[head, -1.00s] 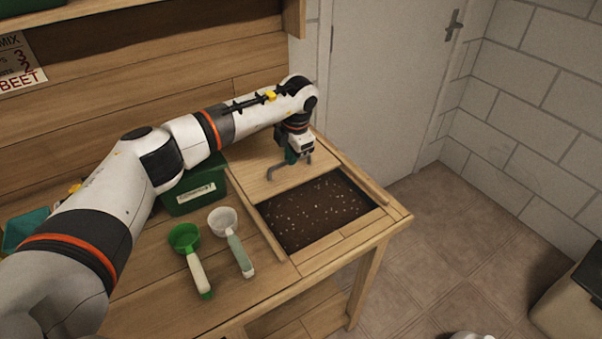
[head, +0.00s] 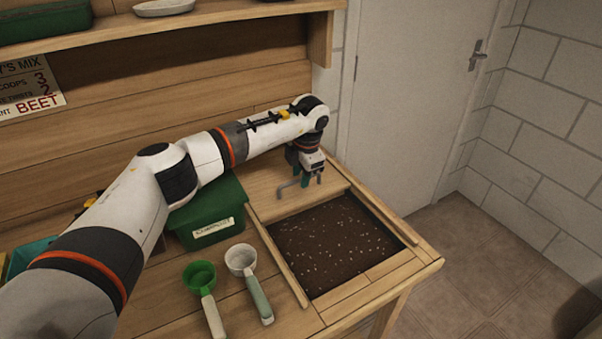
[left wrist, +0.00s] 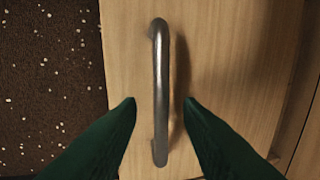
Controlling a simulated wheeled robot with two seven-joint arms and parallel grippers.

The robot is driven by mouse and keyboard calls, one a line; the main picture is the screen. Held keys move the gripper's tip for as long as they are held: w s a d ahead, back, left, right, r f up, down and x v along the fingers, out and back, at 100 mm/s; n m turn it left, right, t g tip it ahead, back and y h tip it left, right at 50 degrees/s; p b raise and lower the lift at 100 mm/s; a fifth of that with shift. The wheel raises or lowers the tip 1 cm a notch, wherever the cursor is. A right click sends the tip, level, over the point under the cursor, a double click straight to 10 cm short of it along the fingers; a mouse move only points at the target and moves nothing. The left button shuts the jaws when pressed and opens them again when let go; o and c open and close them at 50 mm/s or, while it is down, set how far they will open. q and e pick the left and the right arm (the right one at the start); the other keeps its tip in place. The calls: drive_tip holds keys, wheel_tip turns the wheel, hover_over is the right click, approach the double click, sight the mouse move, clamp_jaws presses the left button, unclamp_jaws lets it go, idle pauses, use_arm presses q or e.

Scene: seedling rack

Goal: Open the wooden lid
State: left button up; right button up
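The wooden lid (head: 296,203) lies at the back of the bench's soil bin and covers its rear part. The front part is uncovered and shows dark soil (head: 335,243) with white specks. A grey metal bar handle (head: 288,186) stands on the lid; it fills the middle of the left wrist view (left wrist: 161,90). My left gripper (head: 312,181) is over the lid beside the handle. Its green fingers (left wrist: 160,106) are open, one on each side of the bar, with gaps on both sides. My right gripper is not in view.
A green compost box (head: 208,222) stands left of the bin under my left arm. A green scoop (head: 203,285) and a white scoop (head: 248,275) lie in front of it. A shelf (head: 205,26) runs above the bench. Floor is free at right.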

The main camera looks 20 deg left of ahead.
use_arm(q)
wheel_tip(320, 180, up, 12)
drive_tip(key=s+d+b, duration=0.1)
drive_tip(key=shift+s+d, duration=0.25)
drive_tip(key=shift+d, duration=0.15)
drive_tip(key=shift+f, duration=0.1)
idle(0.4)
